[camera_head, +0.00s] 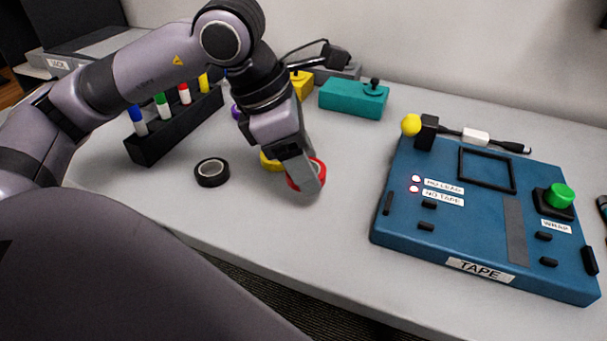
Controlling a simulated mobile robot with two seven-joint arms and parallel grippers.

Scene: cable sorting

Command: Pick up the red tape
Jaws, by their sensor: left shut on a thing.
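The red tape (292,184) is a small roll near the middle of the grey table. My left gripper (309,178) reaches down over it from the upper left and is shut on it. The fingers hide part of the roll. I cannot tell whether the roll still touches the table. My right gripper is not in view.
A yellow roll (268,163) lies close behind the red one, and a black roll (212,172) lies to the left. A black rack (175,135) holds several coloured markers. A blue TAPE machine (400,219) stands at right, a teal box (352,100) behind. The table's front is clear.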

